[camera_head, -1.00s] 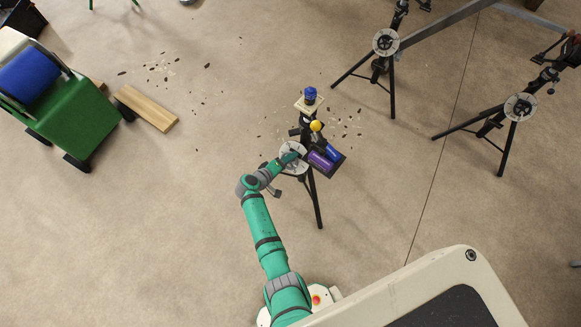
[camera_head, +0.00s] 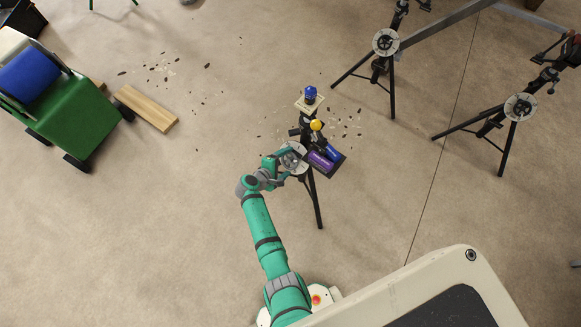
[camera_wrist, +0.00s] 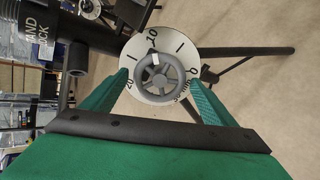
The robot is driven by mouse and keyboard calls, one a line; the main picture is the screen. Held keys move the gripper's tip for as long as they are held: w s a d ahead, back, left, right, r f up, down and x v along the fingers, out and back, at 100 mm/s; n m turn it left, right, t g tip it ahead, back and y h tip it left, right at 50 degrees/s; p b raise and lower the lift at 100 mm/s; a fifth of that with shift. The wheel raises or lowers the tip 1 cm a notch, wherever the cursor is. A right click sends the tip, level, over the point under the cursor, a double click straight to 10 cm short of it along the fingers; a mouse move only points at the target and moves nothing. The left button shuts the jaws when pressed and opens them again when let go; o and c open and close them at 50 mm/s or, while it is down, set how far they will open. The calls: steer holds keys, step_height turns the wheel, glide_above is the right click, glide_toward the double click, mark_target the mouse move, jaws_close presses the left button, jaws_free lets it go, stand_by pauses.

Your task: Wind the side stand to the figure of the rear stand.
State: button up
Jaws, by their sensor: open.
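The side stand (camera_head: 316,195) is a black tripod with a round pale dial at its near side. In the wrist view the dial (camera_wrist: 182,48) bears the figures 0, 10, 20 and 30 mm, with a grey handwheel (camera_wrist: 178,72) at its centre.
A black tray (camera_head: 337,165) with purple and blue cylinders sits beside the side stand's dial. A yellow knob (camera_head: 316,125) and a blue cap (camera_head: 310,94) are above it. A green cart (camera_head: 80,125) and a wooden plank (camera_head: 150,110) lie left.

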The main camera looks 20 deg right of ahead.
steer(key=v, duration=0.6)
steer(key=shift+r, duration=0.1)
stand_by(0.4)
steer(key=v, duration=1)
steer(key=shift+a+r, duration=0.2)
steer(key=shift+a, duration=0.1)
steer(key=shift+s, duration=0.2)
steer(key=s+a+f+m+t+y, duration=0.15)
steer(key=s+a+y, duration=0.25)
steer(key=s, duration=0.4)
steer(key=s+a+f+m+t+y, duration=0.1)
steer(key=s+a+f+t+y, duration=0.2)
steer(key=s, duration=0.6)
steer(key=s+r+m+t+y, duration=0.1)
steer(key=s+r, duration=0.5)
steer(key=r, duration=0.8)
steer(key=s+r+m+t+y, duration=0.1)
steer(key=s+r+m+t, duration=0.3)
steer(key=r, duration=1)
steer(key=s+m, duration=0.2)
steer(key=s, duration=0.1)
steer(key=shift+s+a+t+y, duration=0.15)
steer(key=shift+a+t+y, duration=0.05)
steer(key=shift+t+y, duration=0.2)
